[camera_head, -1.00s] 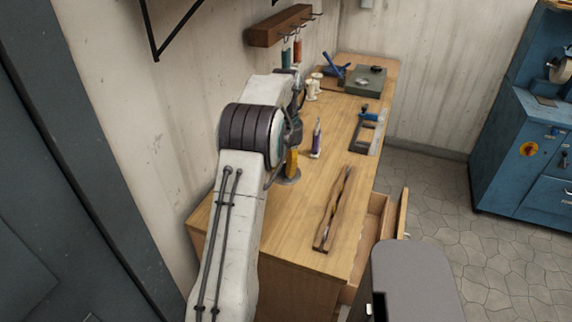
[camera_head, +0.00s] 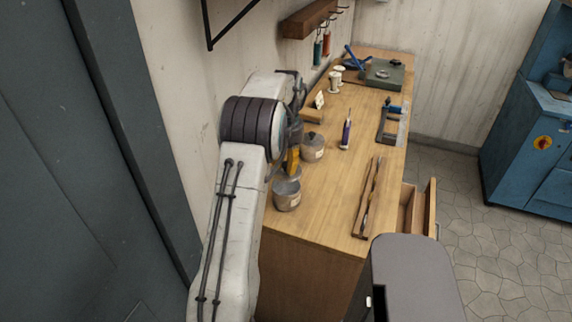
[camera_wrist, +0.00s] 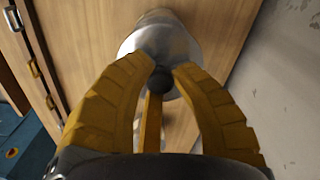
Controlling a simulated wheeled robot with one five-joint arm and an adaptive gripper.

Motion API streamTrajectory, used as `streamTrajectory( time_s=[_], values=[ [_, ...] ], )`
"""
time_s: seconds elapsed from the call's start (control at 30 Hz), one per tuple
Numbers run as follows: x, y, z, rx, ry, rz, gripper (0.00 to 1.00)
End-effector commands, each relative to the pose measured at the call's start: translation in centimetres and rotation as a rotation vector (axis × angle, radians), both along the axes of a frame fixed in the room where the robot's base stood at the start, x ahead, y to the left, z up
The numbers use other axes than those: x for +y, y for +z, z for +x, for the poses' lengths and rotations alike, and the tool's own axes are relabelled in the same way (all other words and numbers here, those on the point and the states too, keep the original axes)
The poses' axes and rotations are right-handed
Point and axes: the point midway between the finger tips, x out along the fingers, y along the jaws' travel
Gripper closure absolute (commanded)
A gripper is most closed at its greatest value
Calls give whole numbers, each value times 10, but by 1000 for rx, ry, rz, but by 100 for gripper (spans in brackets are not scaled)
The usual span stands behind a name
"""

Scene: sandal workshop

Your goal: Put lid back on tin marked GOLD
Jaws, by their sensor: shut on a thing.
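My gripper (camera_wrist: 160,82) is shut on the dark round knob (camera_wrist: 159,79) of a silver lid (camera_wrist: 150,42) in the wrist view. In the head view, the yellow fingers (camera_head: 292,161) hang over the bench, partly hidden by my arm. A grey open-topped tin (camera_head: 287,196) stands close below them, near the bench's near-left edge. Whether the lid touches this tin I cannot tell. A second grey tin (camera_head: 314,152), with a knobbed lid on, stands just behind and right. Any marking on either tin is too small to read, so I cannot tell which says GOLD.
The wooden bench (camera_head: 328,205) runs along the wall. A small sign (camera_head: 319,100), a purple-handled tool (camera_head: 346,133) and a long wooden holder (camera_head: 368,196) stand or lie around the tins. An open drawer (camera_head: 412,208) juts out at right. Bare wood lies right of the tins.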

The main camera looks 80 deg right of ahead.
Motion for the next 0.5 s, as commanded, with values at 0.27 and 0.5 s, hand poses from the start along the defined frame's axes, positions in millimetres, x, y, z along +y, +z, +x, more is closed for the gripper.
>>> streamTrajectory(
  time_s=[0.27,0.5],
  values=[
    [0,-26,0,0,0,0,100],
    [0,-41,0,0,0,0,100]
  ],
)
